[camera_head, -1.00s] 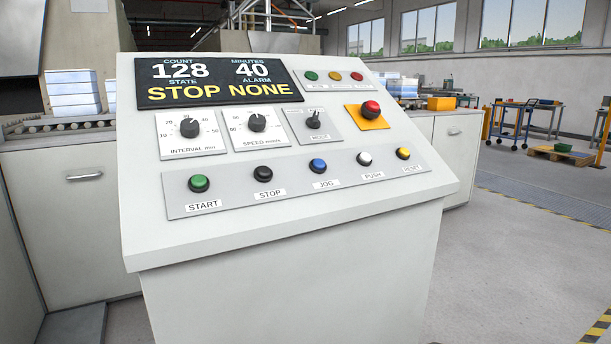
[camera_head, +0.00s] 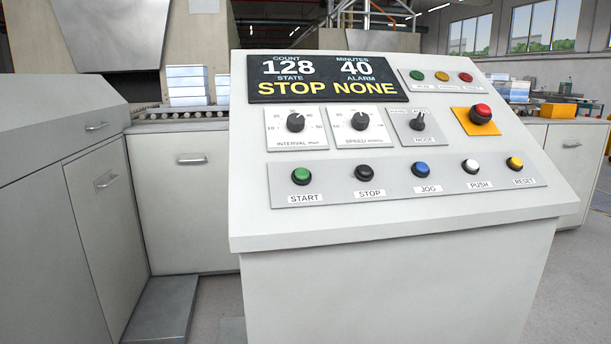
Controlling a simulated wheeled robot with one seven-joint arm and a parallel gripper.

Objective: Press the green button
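The green button (camera_head: 300,176) is the leftmost in a row on the lower strip of a sloped white control panel (camera_head: 400,222). A label reading START sits below it. A black STOP button (camera_head: 364,173), a blue JOG button (camera_head: 421,169), a white PUSH button (camera_head: 471,166) and a yellow RESET button (camera_head: 515,163) follow to its right. The display (camera_head: 322,78) reads count 128, minutes 40, state STOP, alarm NONE. A small green lamp (camera_head: 417,76) is at the upper right of the panel. My gripper is not in view.
A red mushroom button on a yellow plate (camera_head: 470,127) sits at the right. Knobs for interval (camera_head: 295,122), speed (camera_head: 361,120) and mode (camera_head: 418,122) are above the row. Grey cabinets (camera_head: 180,215) and a roller conveyor (camera_head: 182,112) stand left. A low grey step (camera_head: 165,305) lies on the floor.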

